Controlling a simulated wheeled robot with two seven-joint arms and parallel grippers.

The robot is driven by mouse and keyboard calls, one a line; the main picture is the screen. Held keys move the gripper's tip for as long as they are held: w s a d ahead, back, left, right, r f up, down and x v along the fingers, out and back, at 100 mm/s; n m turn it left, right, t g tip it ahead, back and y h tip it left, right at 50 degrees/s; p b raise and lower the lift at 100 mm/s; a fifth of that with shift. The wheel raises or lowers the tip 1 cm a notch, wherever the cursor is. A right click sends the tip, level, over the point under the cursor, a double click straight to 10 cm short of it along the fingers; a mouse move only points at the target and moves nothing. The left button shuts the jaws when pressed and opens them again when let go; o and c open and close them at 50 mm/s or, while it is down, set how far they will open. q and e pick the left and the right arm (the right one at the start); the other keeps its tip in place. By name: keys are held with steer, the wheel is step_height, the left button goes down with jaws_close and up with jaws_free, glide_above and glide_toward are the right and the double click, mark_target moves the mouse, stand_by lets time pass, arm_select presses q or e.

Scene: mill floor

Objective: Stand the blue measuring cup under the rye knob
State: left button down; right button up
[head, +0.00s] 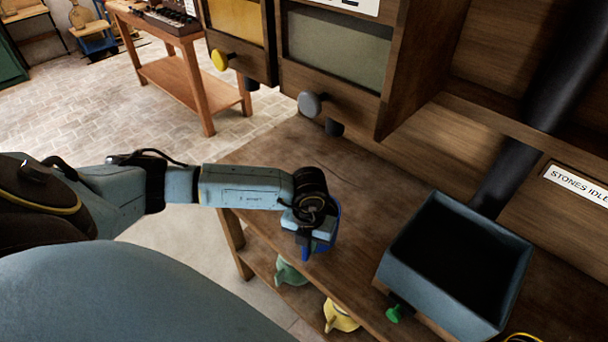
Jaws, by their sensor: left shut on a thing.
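My left gripper (311,236) reaches in from the left and is shut on the blue measuring cup (335,228). The gripper hides much of the cup. It is at the front edge of the wooden bench; I cannot tell whether the cup touches the top. A grey knob (309,104) sits on the front of a bin with a grey-green window, with a dark spout (334,128) below it. Its label is cut off at the top, with only the end of a word showing. The cup is in front of this knob and lower. My right gripper is not in view.
A yellow knob (220,59) is on the bin to the left. A blue-grey open box (448,279) with a green knob (394,313) stands on the bench (374,208) at right. A green cup (289,273) and a yellow cup (340,316) are below. Bench under the grey knob is clear.

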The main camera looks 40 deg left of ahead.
arm_select(q)
steer(key=w+a+b, duration=0.1)
steer(key=w+b, duration=0.1)
steer(key=w, duration=0.1)
steer(key=w+a+b, duration=0.1)
steer(key=w+b, duration=0.1)
steer(key=w, duration=0.1)
steer(key=w+f+b, duration=0.1)
steer(key=w+b, duration=0.1)
steer(key=shift+w+a, duration=0.4)
steer(key=shift+f+b, duration=0.7)
steer(key=shift+f, duration=0.05)
steer(key=c, duration=1.3)
jaws_free()
step_height(320, 180, up, 8)
steer(key=shift+f, duration=0.25)
steer(key=shift+s, duration=0.1)
